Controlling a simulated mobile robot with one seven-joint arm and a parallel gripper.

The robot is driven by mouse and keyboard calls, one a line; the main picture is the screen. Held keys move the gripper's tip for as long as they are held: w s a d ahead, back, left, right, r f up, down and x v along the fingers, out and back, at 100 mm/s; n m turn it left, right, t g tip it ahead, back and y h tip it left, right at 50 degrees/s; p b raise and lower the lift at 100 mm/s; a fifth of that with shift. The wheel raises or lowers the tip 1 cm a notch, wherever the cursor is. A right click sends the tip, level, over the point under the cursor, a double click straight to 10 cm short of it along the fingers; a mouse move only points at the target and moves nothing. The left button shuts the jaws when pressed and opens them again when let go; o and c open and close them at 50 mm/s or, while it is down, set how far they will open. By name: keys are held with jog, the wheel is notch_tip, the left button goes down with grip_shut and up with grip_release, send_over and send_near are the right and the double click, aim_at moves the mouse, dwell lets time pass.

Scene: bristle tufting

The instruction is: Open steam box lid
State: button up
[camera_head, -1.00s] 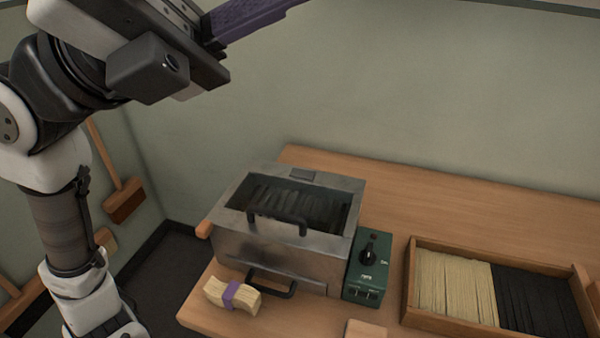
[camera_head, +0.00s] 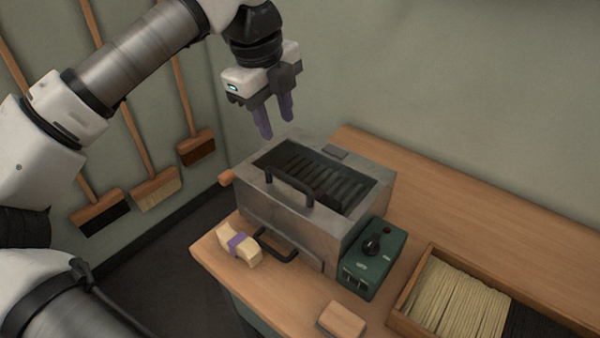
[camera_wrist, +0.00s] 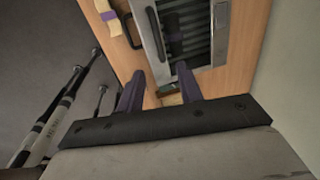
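The grey metal steam box (camera_head: 280,222) stands on the left end of the wooden bench. A metal frame on top surrounds a dark area with slats, and I cannot tell whether that is glass or an opening. A black bar handle (camera_head: 290,187) rises at the front edge of the top. A second dark handle (camera_head: 275,250) is low on the front. My gripper (camera_head: 276,122) has two purple fingers, apart and empty, pointing down above the back left of the box. In the wrist view, the fingers (camera_wrist: 160,72) point toward the box (camera_wrist: 154,48).
A green control box (camera_head: 373,262) with a dark knob stands right of the steam box. A tied pale bristle bundle (camera_head: 238,245) and a wooden block (camera_head: 341,319) lie in front. A wooden tray (camera_head: 408,293) of bristles is at right. Brooms (camera_head: 155,188) hang on the left wall.

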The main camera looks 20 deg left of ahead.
aim_at(288, 176)
jog(key=p+x, duration=0.1)
jog(key=x, duration=0.6)
jog(key=p+x, duration=0.1)
jog(key=x, duration=0.6)
jog(key=shift+s+a+p, duration=0.1)
jog(key=shift+a+p, duration=0.15)
jog(key=shift+p, duration=0.05)
jog(key=shift+c, duration=0.4)
grip_shut()
